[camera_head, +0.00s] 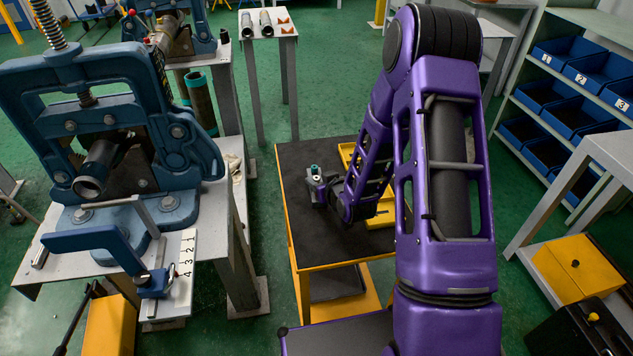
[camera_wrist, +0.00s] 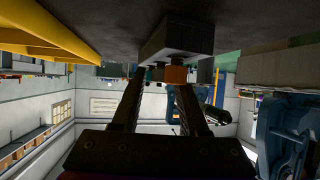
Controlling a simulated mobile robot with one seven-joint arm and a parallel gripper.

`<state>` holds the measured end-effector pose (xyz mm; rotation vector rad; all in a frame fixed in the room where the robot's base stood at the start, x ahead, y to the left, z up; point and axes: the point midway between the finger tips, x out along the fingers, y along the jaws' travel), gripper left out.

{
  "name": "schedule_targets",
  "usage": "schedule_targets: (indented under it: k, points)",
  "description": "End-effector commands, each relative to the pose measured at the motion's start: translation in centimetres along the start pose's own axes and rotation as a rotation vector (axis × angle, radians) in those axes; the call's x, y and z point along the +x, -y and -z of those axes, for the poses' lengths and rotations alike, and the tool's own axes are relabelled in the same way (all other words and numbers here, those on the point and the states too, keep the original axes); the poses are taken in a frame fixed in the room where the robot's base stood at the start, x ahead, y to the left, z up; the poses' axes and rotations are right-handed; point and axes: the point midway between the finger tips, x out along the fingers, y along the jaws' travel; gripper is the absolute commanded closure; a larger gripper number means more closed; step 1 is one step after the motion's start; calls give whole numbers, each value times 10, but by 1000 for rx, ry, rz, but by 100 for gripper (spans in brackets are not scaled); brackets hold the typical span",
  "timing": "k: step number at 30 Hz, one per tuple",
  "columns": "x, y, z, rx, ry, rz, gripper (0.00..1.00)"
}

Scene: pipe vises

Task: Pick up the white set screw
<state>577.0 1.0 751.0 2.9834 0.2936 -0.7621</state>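I cannot make out a white set screw for certain in either view. In the head view, a small upright piece with a teal top (camera_head: 314,171) shows at the tip of my gripper (camera_head: 321,189), low over the dark cart top (camera_head: 300,160). In the wrist view, which looks upside down, the two dark fingers of my gripper (camera_wrist: 160,78) stand apart. A grey block (camera_wrist: 178,36) lies beyond the fingertips against the dark surface. A small orange-brown piece (camera_wrist: 176,75) shows by the right fingertip; I cannot tell whether they touch.
A yellow tray (camera_head: 385,205) lies on the cart beside my arm; its edge (camera_wrist: 45,40) shows in the wrist view. A blue vise (camera_head: 95,120) stands on a bench at left. Blue bins (camera_head: 565,90) fill a shelf at right. The cart's left front is clear.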

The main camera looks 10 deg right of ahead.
Motion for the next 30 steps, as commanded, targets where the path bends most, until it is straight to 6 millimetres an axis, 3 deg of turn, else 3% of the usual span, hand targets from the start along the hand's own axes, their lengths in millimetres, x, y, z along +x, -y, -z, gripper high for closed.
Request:
schedule_targets:
  k: [1, 6, 7, 20, 30]
  points:
    - [0, 0, 0, 0, 0, 0, 67]
    - [0, 0, 0, 0, 0, 0, 98]
    - [0, 0, 0, 0, 0, 0, 100]
    - [-2, 0, 4, -1, -2, 0, 100]
    - [-31, 0, 57, -2, -5, 0, 100]
